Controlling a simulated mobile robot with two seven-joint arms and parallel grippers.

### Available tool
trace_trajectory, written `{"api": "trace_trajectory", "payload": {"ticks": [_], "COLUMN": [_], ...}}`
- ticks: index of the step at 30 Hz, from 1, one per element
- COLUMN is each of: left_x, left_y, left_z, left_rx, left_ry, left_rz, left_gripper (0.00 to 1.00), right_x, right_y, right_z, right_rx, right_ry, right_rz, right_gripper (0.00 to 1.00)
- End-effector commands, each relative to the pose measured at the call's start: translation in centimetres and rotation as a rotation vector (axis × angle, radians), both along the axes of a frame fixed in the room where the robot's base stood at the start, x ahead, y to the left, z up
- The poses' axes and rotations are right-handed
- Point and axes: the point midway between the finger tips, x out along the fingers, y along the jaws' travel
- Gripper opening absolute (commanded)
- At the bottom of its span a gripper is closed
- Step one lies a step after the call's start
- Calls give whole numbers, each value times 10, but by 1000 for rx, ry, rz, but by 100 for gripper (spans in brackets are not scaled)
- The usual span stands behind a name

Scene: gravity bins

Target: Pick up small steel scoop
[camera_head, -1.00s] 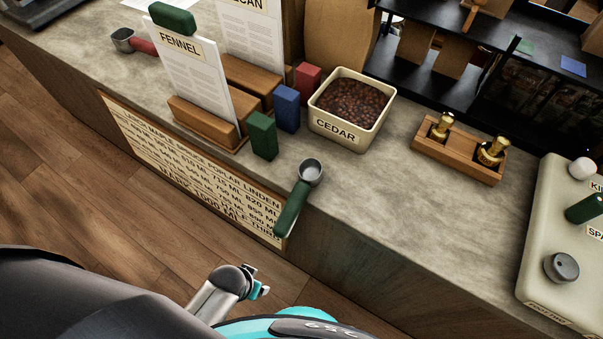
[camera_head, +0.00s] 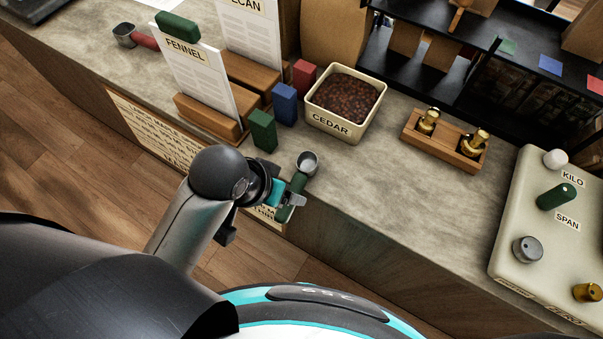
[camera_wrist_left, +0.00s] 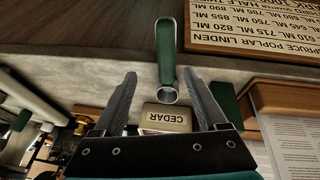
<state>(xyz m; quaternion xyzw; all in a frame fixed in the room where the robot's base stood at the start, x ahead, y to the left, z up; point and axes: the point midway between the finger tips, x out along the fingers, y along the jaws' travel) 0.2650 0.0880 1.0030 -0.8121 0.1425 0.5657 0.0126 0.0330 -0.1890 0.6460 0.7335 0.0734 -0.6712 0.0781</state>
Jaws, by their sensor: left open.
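A steel scoop with a green handle (camera_head: 306,166) lies at the counter's front edge, its handle reaching out over the edge. A second steel scoop with a red handle (camera_head: 125,36) lies at the far left of the counter. My left gripper (camera_head: 293,200) is open beside the green handle and partly covers it. In the left wrist view, the open fingers (camera_wrist_left: 160,76) frame the green-handled scoop (camera_wrist_left: 168,95), which appears between them; I cannot tell whether they touch it. My right gripper is not in view.
A bin labelled CEDAR (camera_head: 318,124) holds dark beans behind the scoop. Green (camera_head: 263,131), blue (camera_head: 285,104) and red (camera_head: 305,76) blocks stand near it, by the FENNEL card holder (camera_head: 205,120). A wooden tray with brass weights (camera_head: 435,146) stands right. Counter between is clear.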

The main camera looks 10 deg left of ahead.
Motion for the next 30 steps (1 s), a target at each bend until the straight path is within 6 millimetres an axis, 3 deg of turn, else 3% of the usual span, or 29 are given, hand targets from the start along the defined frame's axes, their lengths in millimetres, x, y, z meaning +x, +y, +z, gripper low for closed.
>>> {"api": "trace_trajectory", "payload": {"ticks": [6,11,14,24,30], "left_x": [24,28,28,32,32], "left_y": [-48,-62,-58,-12,0], "left_z": [32,47,54,68,64], "left_rx": [-80,-60,-13,189,230], "left_ry": [26,100,154,300,327], "left_rz": [-103,-155,-162,-60,-26], "left_gripper": [75,75,75,75,75], "right_x": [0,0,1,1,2], "right_y": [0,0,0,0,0], "right_z": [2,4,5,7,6], "right_rx": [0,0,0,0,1], "right_ry": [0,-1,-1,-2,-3], "right_rz": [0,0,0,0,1], "right_gripper": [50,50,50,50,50]}}
